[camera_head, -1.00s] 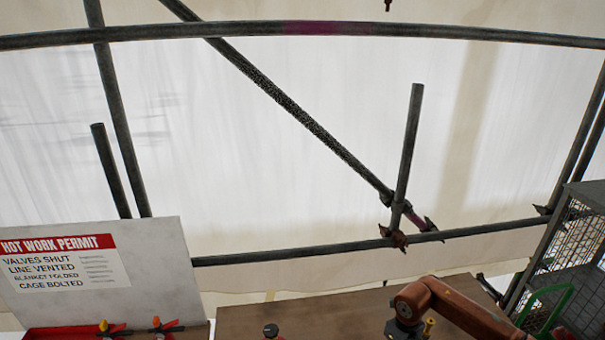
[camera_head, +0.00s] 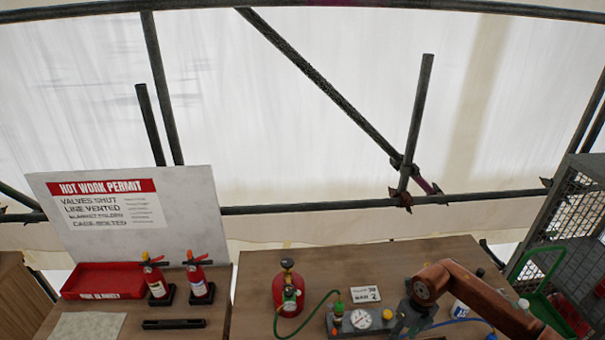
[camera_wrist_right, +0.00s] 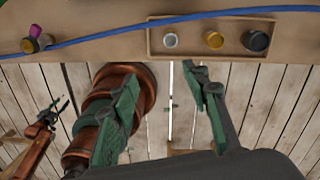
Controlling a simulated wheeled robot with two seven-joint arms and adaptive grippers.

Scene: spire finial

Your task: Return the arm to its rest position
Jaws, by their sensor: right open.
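My right arm (camera_head: 470,297), copper-coloured, reaches in from the lower right in the head view, over the right part of the wooden bench (camera_head: 385,262). In the right wrist view my right gripper (camera_wrist_right: 160,82) is open, with two green fingers wide apart and nothing between them. Planks show below it, and a bench edge with a blue hose (camera_wrist_right: 180,18) lies ahead. A copper arm with a small dark gripper (camera_wrist_right: 56,114), apparently my left, shows at the far left of that view; its jaws are too small to judge. No left arm shows in the head view.
A red gas cylinder (camera_head: 288,290), a gauge block (camera_head: 360,320) and a number card (camera_head: 365,294) stand on the bench near the arm. Two extinguishers (camera_head: 198,278), a red tray (camera_head: 104,281) and a permit board (camera_head: 130,212) are left. A mesh cage (camera_head: 560,215) stands right.

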